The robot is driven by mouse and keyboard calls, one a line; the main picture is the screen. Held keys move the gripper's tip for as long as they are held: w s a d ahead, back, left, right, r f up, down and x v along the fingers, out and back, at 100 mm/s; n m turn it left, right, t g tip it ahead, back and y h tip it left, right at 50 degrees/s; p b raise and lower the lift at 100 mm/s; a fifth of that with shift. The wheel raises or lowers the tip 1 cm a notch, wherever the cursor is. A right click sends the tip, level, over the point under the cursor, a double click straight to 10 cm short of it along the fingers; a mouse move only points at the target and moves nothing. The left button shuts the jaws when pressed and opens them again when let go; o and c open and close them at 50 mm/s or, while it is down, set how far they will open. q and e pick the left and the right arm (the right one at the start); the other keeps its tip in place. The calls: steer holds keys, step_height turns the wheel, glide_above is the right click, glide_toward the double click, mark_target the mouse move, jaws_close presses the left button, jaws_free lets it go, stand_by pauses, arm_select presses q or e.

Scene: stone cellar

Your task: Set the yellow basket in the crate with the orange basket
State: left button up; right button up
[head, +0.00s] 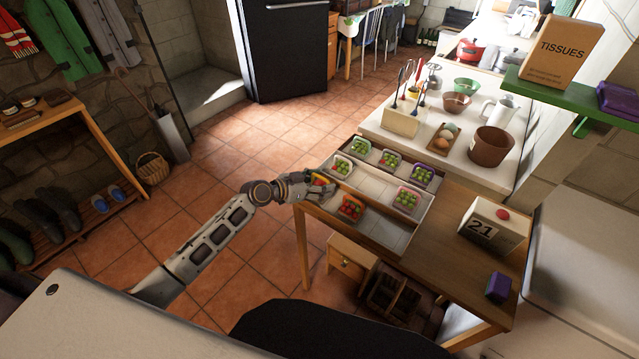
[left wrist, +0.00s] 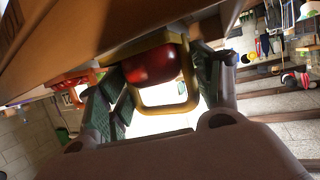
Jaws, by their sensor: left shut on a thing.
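My left gripper (head: 318,188) is shut on the yellow basket (head: 318,180), at the left edge of the crates. In the left wrist view the yellow basket (left wrist: 168,108) sits between the two fingers (left wrist: 165,95), with a red fruit showing in it. The orange basket (head: 350,209), with red fruit, stands in the front crate (head: 387,233), just right of the gripper. Its orange rim also shows in the left wrist view (left wrist: 72,80). The gripper hides part of the yellow basket. My right gripper is out of view.
A back crate (head: 367,144) holds several fruit baskets. A calendar block (head: 493,224) and a purple item (head: 498,287) lie on the wooden table (head: 453,247). The front crate's near end is bare.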

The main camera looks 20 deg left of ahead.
arm_select(q)
steer(key=shift+f, duration=0.1)
steer(key=o, duration=1.1)
steer(key=shift+s+a+r, duration=0.2)
steer(key=shift+s+a, duration=0.05)
steer(key=shift+s, duration=0.05)
steer(key=shift+b+v, duration=0.85)
steer(key=shift+v, duration=4.75)
steer(key=shift+d+r, duration=0.1)
